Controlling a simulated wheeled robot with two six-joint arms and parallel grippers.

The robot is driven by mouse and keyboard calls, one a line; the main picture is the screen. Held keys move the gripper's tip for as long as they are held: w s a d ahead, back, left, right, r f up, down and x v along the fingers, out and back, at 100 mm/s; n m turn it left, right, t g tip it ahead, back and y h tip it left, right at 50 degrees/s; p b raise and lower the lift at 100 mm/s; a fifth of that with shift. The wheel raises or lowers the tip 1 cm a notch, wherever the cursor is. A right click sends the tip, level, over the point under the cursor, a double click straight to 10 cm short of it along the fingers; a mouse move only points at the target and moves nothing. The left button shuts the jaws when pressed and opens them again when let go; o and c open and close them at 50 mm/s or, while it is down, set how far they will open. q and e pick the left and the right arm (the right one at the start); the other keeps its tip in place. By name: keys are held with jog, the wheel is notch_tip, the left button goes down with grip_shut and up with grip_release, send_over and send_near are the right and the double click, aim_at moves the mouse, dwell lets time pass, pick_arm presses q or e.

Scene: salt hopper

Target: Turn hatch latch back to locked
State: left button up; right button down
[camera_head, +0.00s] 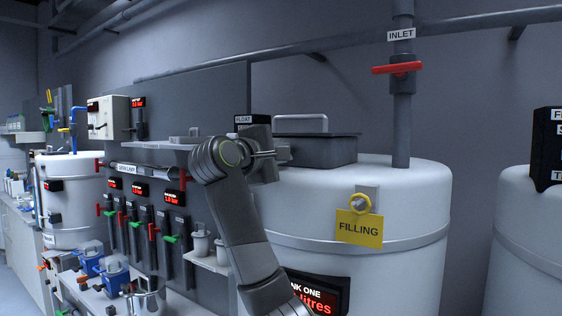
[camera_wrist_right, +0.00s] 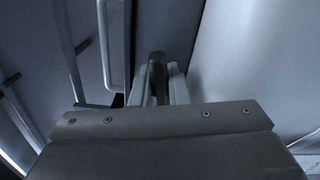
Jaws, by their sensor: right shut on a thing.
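The dark grey hatch (camera_head: 318,151) sits on top of the white tank (camera_head: 400,190), with a pale bar handle (camera_head: 300,122) above its lid. My right gripper (camera_head: 284,154) reaches to the left side of the hatch. In the right wrist view its two pale fingers (camera_wrist_right: 158,88) are shut on a short dark upright piece (camera_wrist_right: 157,68), which seems to be the hatch latch. The latch's own angle is hard to tell because the fingers cover most of it. The hatch handle also shows in the right wrist view (camera_wrist_right: 116,50). My left gripper is out of view.
A grey inlet pipe (camera_head: 402,125) with a red valve handle (camera_head: 397,68) rises right of the hatch. A yellow FILLING tag (camera_head: 359,228) hangs on the tank front. A dark FLOAT box (camera_head: 252,120) stands behind my gripper. A valve panel (camera_head: 150,215) is at left.

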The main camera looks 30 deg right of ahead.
jog(key=shift+f+m+b, duration=0.1)
jog(key=shift+m+b, duration=0.25)
jog(key=shift+m, duration=0.55)
jog(key=c, duration=1.4)
grip_release()
jog(key=b+v, duration=0.5)
jog(key=v, duration=1.2)
jog(key=shift+a, duration=0.25)
